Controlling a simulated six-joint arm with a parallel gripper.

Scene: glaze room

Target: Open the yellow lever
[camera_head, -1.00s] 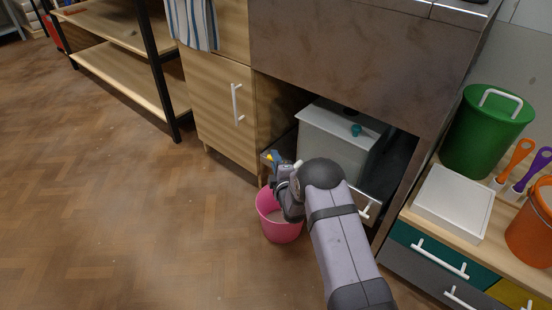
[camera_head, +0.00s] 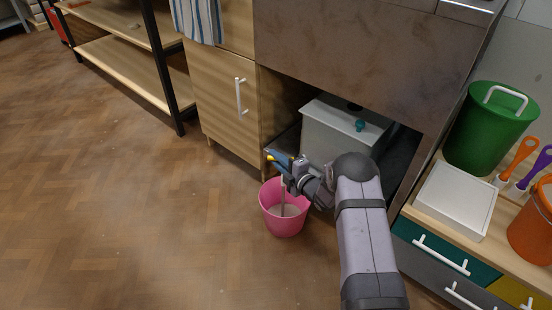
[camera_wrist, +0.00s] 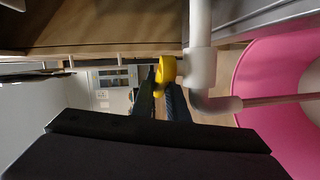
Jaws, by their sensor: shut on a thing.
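The yellow lever (camera_wrist: 165,72) sits beside a white pipe fitting (camera_wrist: 200,68) in the wrist view. My gripper (camera_wrist: 164,92) is shut on the lever, with its dark fingers on either side of it. In the head view the lever (camera_head: 270,158) is a small yellow spot at the fingertips of my gripper (camera_head: 277,159), in front of the low opening under the brown unit. The fingers cover part of the lever. A pipe (camera_head: 283,192) hangs down from there into the pink bucket (camera_head: 283,226).
A pale grey box (camera_head: 340,135) with a teal knob (camera_head: 360,125) stands in the opening close behind my wrist. A wooden cabinet (camera_head: 222,105) is on the left. Drawers (camera_head: 432,252) are on the right. The wood floor (camera_head: 120,200) at left is clear.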

